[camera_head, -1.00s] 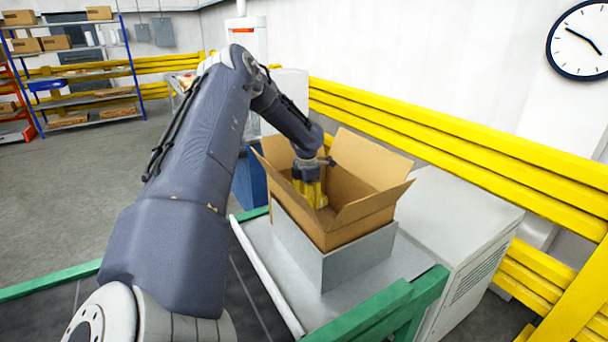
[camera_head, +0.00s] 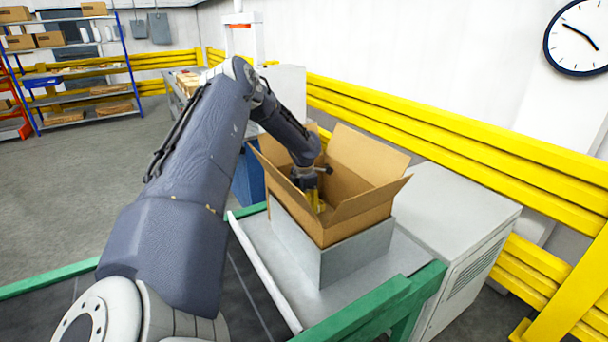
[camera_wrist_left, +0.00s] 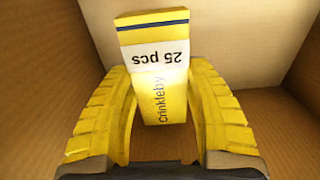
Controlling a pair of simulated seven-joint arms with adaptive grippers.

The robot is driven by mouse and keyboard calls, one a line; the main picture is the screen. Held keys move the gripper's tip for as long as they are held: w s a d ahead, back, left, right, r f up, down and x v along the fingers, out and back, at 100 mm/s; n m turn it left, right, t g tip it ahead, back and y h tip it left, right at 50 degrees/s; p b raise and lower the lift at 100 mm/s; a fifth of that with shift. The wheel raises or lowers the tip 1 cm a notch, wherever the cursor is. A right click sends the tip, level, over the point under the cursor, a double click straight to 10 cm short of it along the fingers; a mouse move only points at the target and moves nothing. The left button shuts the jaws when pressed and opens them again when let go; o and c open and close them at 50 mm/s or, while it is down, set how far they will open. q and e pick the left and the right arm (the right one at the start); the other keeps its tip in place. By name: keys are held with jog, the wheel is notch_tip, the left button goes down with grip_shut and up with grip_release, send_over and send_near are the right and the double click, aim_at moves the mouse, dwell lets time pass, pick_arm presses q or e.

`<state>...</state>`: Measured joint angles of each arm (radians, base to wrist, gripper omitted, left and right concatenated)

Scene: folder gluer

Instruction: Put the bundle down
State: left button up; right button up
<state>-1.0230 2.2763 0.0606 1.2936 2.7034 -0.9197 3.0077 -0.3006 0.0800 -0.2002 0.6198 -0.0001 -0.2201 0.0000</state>
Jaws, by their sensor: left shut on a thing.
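My left gripper (camera_head: 314,190) reaches down into an open cardboard box (camera_head: 358,222). In the left wrist view its yellow fingers (camera_wrist_left: 165,112) are shut on the bundle (camera_wrist_left: 158,62), one finger on each side. The bundle is a yellow and white block with a white band reading "25 pcs" and the word "Crinkleby" below it. Brown cardboard walls and floor (camera_wrist_left: 275,125) surround it. I cannot tell whether the bundle touches the box floor. In the head view the box wall and the gripper hide the bundle. My right gripper is not in view.
The box stands in a grey metal holder (camera_head: 345,258) with its flaps spread open. A grey cabinet (camera_head: 455,225) is close on its right, with yellow rails (camera_head: 440,138) behind. A green frame bar (camera_head: 375,305) runs in front.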

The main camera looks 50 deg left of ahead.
pick_arm(q)
jog(key=shift+f, duration=0.35)
jog(key=o, duration=1.2)
notch_tip(320, 180, up, 13)
jog(key=shift+r, duration=0.1)
